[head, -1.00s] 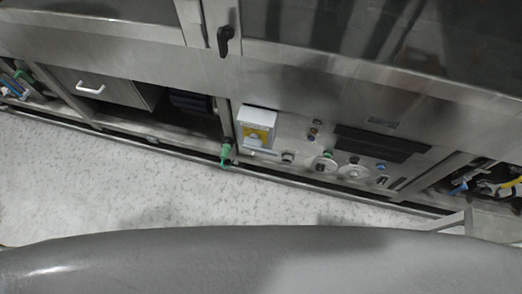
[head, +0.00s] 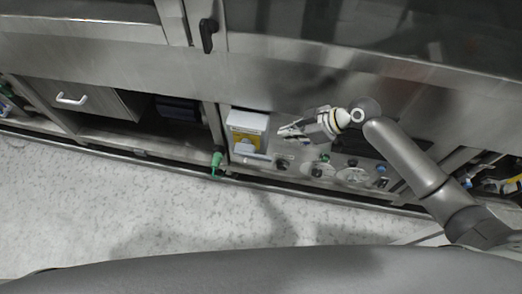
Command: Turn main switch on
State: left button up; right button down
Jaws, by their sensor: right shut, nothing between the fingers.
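The lower control panel of the washer (head: 235,170) carries a white box with a yellow label (head: 246,125), a small dark knob (head: 282,163) to its right, and round dials with knobs further right. I cannot tell for certain which of these is the main switch, or its position. My right gripper (head: 284,131) is shut and empty in front of the panel, just right of the white box. It points left, seems apart from the box, and its arm hides part of the panel. My left gripper is out of view.
A green-handled valve (head: 216,162) sticks out left of the panel. A black handle (head: 208,36) is on the upper door. An open bay with a drawer (head: 92,101) lies at left. The speckled floor (head: 130,200) in front is clear.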

notch_tip(320, 180, up, 3)
jog(key=s+a+n, duration=0.1)
jog(key=n, duration=0.1)
send_near(250, 153)
jog(key=a, duration=0.1)
jog(key=w+a, duration=0.1)
jog(key=a+r, duration=0.1)
jog(key=shift+w+g, duration=0.25)
jog(key=shift+g, duration=0.15)
notch_tip(250, 153, down, 3)
jog(key=shift+f, duration=0.7)
jog(key=shift+w, duration=0.1)
